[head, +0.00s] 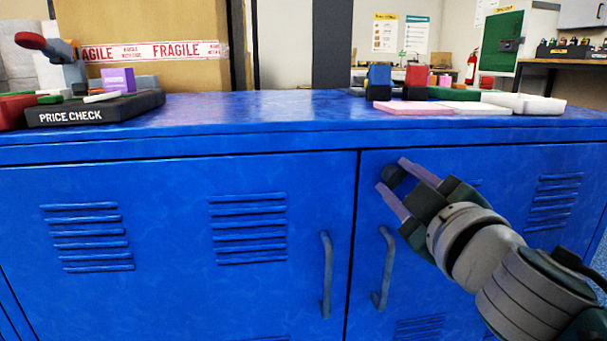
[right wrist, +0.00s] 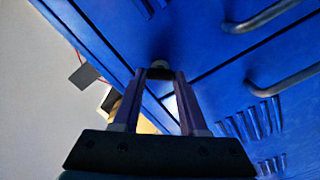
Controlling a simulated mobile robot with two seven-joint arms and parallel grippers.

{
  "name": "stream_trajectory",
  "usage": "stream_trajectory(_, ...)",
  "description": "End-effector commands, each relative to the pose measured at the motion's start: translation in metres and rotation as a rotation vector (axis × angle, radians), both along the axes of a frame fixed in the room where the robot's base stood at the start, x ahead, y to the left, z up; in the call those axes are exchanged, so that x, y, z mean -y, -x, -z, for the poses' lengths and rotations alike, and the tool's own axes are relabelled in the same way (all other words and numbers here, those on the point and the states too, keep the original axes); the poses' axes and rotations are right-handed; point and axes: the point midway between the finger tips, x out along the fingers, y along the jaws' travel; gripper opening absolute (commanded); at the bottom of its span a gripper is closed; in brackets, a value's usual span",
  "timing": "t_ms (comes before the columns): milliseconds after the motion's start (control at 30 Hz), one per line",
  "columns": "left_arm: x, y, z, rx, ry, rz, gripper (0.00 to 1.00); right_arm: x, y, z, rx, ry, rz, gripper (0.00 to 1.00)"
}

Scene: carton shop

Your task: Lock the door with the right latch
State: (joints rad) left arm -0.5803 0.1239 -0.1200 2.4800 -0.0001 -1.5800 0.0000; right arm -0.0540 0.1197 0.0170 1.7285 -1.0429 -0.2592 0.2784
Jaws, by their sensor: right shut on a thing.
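The blue metal cabinet has a left door (head: 170,290) and a right door (head: 375,215), with a narrow dark seam between them. A small dark round latch knob (head: 392,172) sits near the top left corner of the right door. My right gripper (head: 391,175) is shut on this knob, one finger on each side. The knob also shows between the fingertips in the right wrist view (right wrist: 160,70). The gripper hides part of the latch, so its turn position cannot be told. My left gripper is not in view.
Curved handles stick out from the left door (head: 326,275) and right door (head: 385,268), the latter just below my gripper. The cabinet top (head: 270,105) carries a dark "PRICE CHECK" tray (head: 100,109) at left and coloured blocks and pads (head: 412,107) at right.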

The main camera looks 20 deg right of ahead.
Motion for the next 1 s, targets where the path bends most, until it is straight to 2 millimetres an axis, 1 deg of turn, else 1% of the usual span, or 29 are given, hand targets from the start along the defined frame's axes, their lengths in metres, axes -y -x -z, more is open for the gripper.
stream_trajectory(300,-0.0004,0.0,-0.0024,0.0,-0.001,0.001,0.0,-0.0006,-0.0002,0.0004,-0.069,0.288,0.0,0.0)
stream_trajectory(600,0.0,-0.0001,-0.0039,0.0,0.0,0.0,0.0,-0.0007,-0.0003,0.0016,-0.125,0.52,0.0,0.0)
stream_trajectory(800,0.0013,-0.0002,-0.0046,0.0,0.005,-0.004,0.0,-0.0007,-0.0003,0.002,-0.149,0.622,0.0,0.0)
stream_trajectory(1000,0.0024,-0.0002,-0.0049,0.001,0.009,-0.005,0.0,-0.0007,-0.0003,0.0023,-0.162,0.676,0.0,0.0)
